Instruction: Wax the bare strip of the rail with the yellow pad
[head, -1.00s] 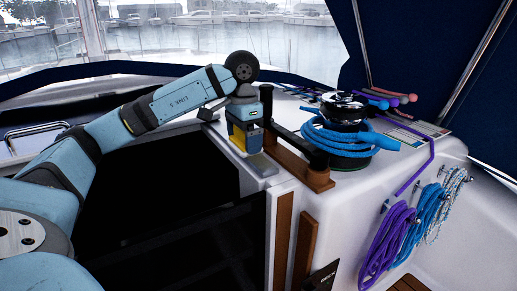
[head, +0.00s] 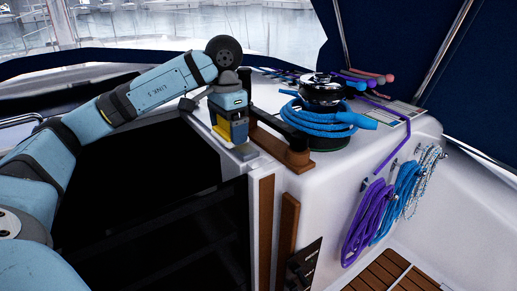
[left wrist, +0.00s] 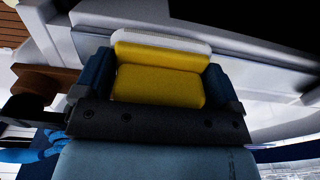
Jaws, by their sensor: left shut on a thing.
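My left gripper (head: 231,136) points down at the edge of the white coaming. It is shut on the yellow pad (left wrist: 158,86), which fills the space between its two dark blue fingers in the left wrist view. The pad has a pale layer on its far side. In the head view only a sliver of yellow (head: 221,132) shows beside the fingers. A grey strip that looks like the rail (head: 243,153) shows just in front of the gripper. The pad's contact with it is hidden, and I cannot tell waxed from bare. My right gripper is out of view.
Purple coils (head: 366,220) and blue coils (head: 400,200) hang on the coaming's side. A dark opening lies left.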

